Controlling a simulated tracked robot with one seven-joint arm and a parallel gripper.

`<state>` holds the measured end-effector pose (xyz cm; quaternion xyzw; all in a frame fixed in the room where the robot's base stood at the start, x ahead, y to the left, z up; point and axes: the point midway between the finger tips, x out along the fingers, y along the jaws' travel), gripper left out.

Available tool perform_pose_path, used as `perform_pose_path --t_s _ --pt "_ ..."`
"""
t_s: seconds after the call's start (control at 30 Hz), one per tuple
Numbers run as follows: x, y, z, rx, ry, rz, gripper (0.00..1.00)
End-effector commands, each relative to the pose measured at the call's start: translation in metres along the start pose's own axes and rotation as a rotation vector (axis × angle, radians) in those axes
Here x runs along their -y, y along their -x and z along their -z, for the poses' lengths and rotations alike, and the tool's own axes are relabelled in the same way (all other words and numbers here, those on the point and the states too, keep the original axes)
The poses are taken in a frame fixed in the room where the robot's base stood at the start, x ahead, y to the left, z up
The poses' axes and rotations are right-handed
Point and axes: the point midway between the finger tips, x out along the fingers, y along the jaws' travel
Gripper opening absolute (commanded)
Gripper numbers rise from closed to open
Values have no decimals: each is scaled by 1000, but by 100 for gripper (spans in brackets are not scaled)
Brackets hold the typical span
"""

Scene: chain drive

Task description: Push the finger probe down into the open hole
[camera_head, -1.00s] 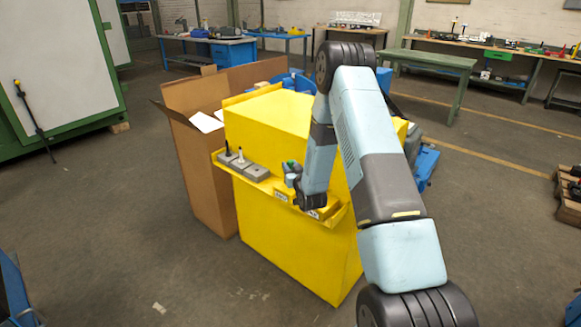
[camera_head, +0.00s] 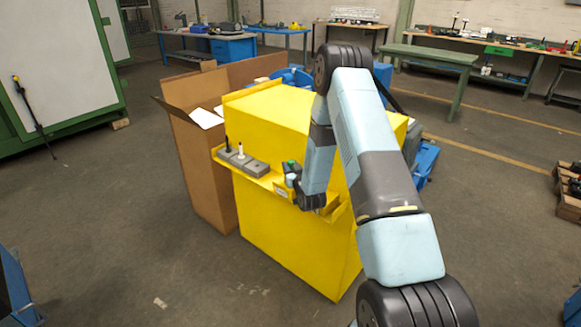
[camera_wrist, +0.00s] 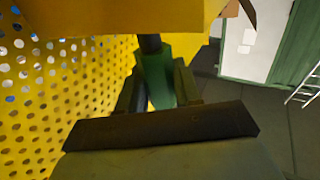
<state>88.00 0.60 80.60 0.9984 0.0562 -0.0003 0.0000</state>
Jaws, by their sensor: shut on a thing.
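My gripper (camera_wrist: 157,85) is shut on a green piece (camera_wrist: 155,78) with a dark stem, which I take to be the finger probe. The green also shows in the head view (camera_head: 291,164), at the right end of the yellow shelf. A grey block (camera_head: 257,168) sits on the shelf, left of my gripper and apart from it. A black peg (camera_head: 227,145) and a white peg (camera_head: 240,152) stand upright in the block. Its right part bears no peg; a hole there is too small to make out. The held piece's far end is hidden in the wrist view.
The yellow cabinet (camera_head: 290,245) carries the shelf and rises behind it. An open cardboard box (camera_head: 205,175) stands against its left side. Perforated yellow sheet (camera_wrist: 60,85) lies left of my gripper in the wrist view. Floor in front is clear.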

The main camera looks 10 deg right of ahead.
Motion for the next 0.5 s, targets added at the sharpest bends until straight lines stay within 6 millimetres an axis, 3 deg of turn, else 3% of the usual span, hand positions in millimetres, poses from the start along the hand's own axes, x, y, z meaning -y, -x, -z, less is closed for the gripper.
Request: perform_pose_path --t_s 0.5 --pt "0 0 -10 0 0 0 0"
